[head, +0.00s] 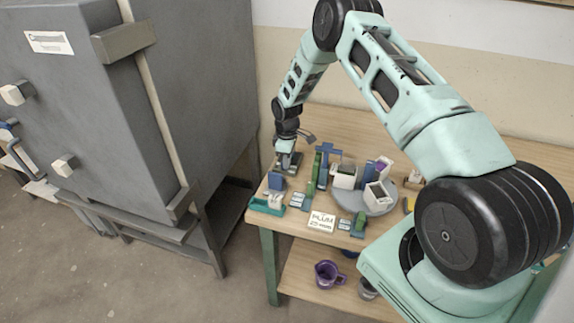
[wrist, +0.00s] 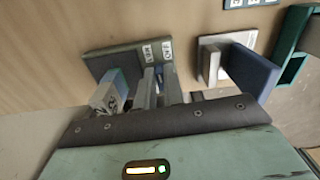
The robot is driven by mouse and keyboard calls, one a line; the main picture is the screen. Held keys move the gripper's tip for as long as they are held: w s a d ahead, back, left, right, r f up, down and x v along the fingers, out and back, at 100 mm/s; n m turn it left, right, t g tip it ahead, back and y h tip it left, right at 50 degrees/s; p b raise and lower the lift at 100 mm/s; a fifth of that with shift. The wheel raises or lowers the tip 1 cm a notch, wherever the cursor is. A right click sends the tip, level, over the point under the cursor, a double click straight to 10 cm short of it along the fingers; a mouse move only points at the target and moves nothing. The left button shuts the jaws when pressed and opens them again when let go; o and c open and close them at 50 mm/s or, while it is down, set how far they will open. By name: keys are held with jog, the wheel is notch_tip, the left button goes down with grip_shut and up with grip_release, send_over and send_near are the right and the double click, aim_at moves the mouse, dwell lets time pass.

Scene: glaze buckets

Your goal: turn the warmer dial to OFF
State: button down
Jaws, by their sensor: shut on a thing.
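The warmer base, a grey-green plate (wrist: 98,62) with two small white labels (wrist: 157,50), lies on the wooden table in the wrist view. The lettering on the labels is too small and turned to read surely. My gripper (wrist: 158,88) is over the plate with its jaws close together, shut on a narrow grey part, which I take for the warmer dial (wrist: 158,76). The fingers hide most of it, so its pointing direction cannot be told. In the head view my gripper (head: 286,155) is down at the table's far left corner.
A blue panel (wrist: 250,72) on a white plate stands close right of the fingers in the wrist view. A teal tray (head: 266,207) lies at the table's left front. White containers (head: 344,176) and a grey turntable (head: 378,206) stand right of my gripper. A grey kiln (head: 100,100) stands left.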

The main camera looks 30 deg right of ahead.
jog(key=m+b, duration=0.3)
jog(key=m, duration=0.2)
jog(key=shift+a, duration=0.15)
jog(key=shift+m, duration=0.4)
jog(key=c, duration=1.5)
grip_release()
notch_tip(320, 180, up, 18)
jog(key=b, duration=0.3)
jog(key=shift+f+b, duration=0.25)
jog(key=shift+b, duration=0.15)
